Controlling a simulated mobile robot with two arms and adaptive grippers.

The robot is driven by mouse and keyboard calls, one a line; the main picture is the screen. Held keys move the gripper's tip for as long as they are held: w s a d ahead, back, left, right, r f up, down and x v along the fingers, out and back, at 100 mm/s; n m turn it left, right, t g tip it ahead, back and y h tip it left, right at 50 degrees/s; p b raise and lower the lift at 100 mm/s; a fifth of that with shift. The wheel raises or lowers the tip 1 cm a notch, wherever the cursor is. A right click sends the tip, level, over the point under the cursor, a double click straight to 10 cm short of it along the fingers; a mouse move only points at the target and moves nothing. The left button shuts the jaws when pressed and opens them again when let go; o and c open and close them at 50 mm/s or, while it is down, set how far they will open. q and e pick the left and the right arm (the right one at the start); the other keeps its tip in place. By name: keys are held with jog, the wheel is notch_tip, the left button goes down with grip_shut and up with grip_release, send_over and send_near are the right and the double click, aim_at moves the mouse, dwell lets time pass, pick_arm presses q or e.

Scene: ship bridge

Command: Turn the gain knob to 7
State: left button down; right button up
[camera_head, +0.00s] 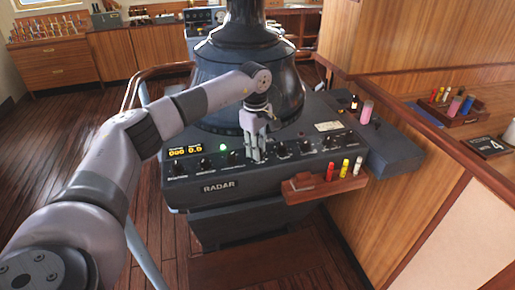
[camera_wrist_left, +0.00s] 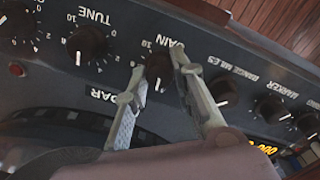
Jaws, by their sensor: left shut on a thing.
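The gain knob (camera_wrist_left: 158,67) is a dark round knob on the radar panel, under an upside-down GAIN label in the left wrist view. A pale pointer mark shows at its lower side in that view; I cannot read its exact setting. My left gripper (camera_wrist_left: 160,76) has one finger on each side of the knob and is shut on it. In the head view the left gripper (camera_head: 257,152) points down onto the middle of the radar console (camera_head: 188,196) and hides the knob. My right gripper is in neither view.
The tune knob (camera_wrist_left: 87,43) and range knob (camera_wrist_left: 222,88) flank the gain knob. A wooden holder (camera_head: 302,190) with colored markers sticks out at the front right.

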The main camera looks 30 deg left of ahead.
pick_arm(q)
jog(key=m, duration=1.1)
jog(key=shift+a+m+h+b, duration=0.1)
jog(key=shift+m+h+b, duration=0.2)
jog(key=shift+m+b, duration=0.1)
dwell(0.3)
jog(key=c, duration=1.3)
grip_release()
jog(key=shift+c, duration=0.2)
notch_tip(320, 180, up, 12)
jog(key=shift+a, duration=0.25)
